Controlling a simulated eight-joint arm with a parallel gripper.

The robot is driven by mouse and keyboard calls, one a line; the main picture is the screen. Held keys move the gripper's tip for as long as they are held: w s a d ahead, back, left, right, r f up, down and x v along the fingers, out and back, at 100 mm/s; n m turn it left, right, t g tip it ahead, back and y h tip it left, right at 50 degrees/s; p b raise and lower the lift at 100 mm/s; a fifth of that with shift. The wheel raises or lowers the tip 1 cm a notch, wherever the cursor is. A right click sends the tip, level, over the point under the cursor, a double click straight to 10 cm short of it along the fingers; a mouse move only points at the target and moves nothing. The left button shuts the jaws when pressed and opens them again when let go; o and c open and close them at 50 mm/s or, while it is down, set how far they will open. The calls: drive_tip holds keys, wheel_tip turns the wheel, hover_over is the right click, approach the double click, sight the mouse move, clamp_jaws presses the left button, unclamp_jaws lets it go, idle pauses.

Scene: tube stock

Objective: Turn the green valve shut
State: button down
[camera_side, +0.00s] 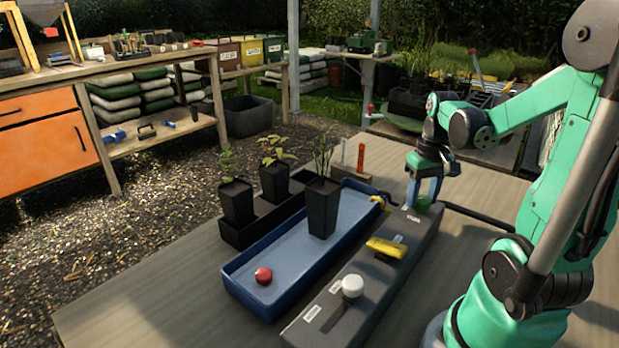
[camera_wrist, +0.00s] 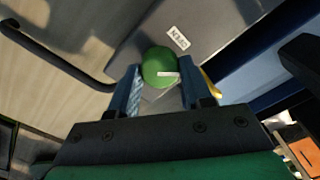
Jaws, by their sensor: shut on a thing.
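The green valve (camera_side: 422,203) is a small round knob on top of the far end of a long dark grey box (camera_side: 335,322). My gripper (camera_side: 423,191) points down over it with the fingers around the knob. In the wrist view the green valve (camera_wrist: 158,62) sits between the two blue fingers of my gripper (camera_wrist: 160,82), one on each side, and my gripper is shut on it. A short white mark shows on the knob. A white label (camera_wrist: 177,37) is on the box beside it; its text is too small to read.
The same box carries a yellow lever (camera_side: 386,247) and a white knob (camera_side: 352,286). Beside it stands a blue tray (camera_side: 240,283) with a red knob (camera_side: 263,276) and a potted plant (camera_side: 322,208). A black hose (camera_side: 480,216) runs right of the valve.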

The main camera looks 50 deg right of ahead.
sight(422, 198)
drive_tip(key=m, duration=0.4)
drive_tip(key=shift+m, duration=2.2)
drive_tip(key=shift+c, duration=1.8)
unclamp_jaws()
drive_tip(key=shift+r, duration=2.8)
